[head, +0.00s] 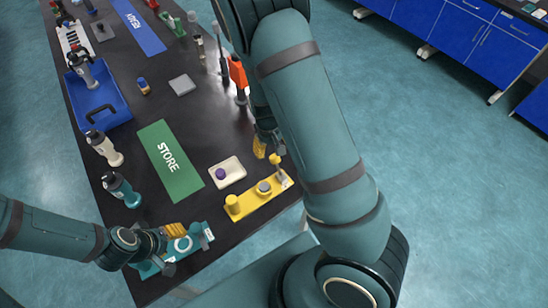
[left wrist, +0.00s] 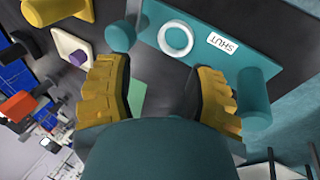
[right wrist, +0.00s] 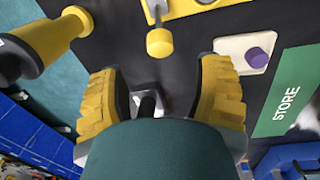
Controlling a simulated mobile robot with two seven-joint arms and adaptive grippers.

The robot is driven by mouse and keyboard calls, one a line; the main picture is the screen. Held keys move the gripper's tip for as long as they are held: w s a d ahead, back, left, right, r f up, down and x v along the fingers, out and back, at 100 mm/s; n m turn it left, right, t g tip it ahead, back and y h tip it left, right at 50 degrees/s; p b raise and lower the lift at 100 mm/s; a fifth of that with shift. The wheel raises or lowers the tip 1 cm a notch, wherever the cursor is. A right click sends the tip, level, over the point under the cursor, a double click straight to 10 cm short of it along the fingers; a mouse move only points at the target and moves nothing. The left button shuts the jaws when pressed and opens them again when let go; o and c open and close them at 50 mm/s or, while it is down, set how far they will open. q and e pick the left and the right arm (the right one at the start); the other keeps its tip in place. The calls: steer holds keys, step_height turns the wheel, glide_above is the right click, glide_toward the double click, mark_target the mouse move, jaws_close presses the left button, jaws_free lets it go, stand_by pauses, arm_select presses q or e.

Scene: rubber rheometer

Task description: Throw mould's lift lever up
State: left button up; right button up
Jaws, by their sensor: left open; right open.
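A yellow fixture (head: 255,196) lies near the table's front right, with a round post at its left end and a grey disc mid-way. At its right end stands a short lever with a yellow knob (right wrist: 160,42) on a metal stem. My right gripper (head: 267,147) is open and empty just behind that knob; the knob is ahead of its fingertips in the right wrist view, apart from them. A teal fixture (left wrist: 200,38) with a white ring and a "SHUT" label lies at the front left. My left gripper (left wrist: 160,75) is open and empty over its near edge. I cannot tell which fixture is the mould.
A white dish (head: 227,172) with a purple plug is behind the yellow fixture. A green STORE mat (head: 170,160), bottles (head: 122,188) and a blue tray (head: 98,104) lie further left. A red-topped tool (head: 238,75) stands close to my right arm.

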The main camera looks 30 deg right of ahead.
mark_target(274, 156)
steer(key=f, duration=0.7)
steer(key=shift+d+f+b, duration=0.1)
steer(key=shift+d+b, duration=0.25)
jaws_close()
